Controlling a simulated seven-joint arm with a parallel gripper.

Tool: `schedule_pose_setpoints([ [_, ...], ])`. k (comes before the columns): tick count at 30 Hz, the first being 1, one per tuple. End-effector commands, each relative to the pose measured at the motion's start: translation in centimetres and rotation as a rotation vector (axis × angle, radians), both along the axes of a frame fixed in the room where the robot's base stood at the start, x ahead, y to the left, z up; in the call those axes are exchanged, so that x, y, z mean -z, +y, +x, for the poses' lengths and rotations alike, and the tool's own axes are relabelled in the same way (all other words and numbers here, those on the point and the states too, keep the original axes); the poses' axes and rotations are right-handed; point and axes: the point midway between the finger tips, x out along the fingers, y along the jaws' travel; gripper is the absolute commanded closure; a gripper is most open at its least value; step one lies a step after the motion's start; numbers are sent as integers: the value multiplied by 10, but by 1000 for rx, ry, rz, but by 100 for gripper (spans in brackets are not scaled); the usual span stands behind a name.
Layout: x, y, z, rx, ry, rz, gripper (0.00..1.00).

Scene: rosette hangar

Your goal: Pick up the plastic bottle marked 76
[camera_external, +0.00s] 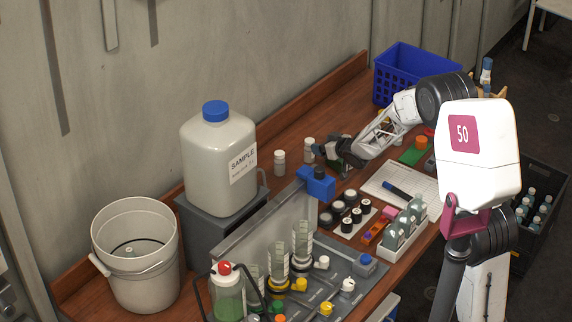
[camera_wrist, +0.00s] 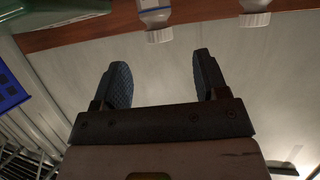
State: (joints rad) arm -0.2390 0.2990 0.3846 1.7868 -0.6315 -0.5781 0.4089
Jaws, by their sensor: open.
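Two small pale bottles with white caps stand near the back edge of the wooden bench, a left one (camera_external: 280,161) and a right one (camera_external: 309,150). No number 76 is readable on either. In the wrist view two white-capped bottles show upside down at the top edge, one near the middle (camera_wrist: 155,16) and one at the right (camera_wrist: 255,12), both cut off by the frame. My gripper (camera_external: 338,155) is just right of the right bottle in the external view. In the wrist view its fingers (camera_wrist: 161,78) are apart with nothing between them.
A large SAMPLE jug (camera_external: 216,155) stands on a grey box, with a white bucket (camera_external: 135,225) to its left. A blue device (camera_external: 316,184) lies in front of my gripper. Black-capped jars (camera_external: 347,211), a bottle rack (camera_external: 405,228) and a blue basket (camera_external: 398,72) crowd the bench.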

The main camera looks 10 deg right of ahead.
Motion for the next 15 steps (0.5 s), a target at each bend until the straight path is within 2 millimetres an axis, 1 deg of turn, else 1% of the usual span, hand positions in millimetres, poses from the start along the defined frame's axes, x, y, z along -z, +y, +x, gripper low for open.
schedule_pose_setpoints([
  [8,0,0,1,1,1,-1,33],
  [15,6,6,10,1,1,-1,33],
])
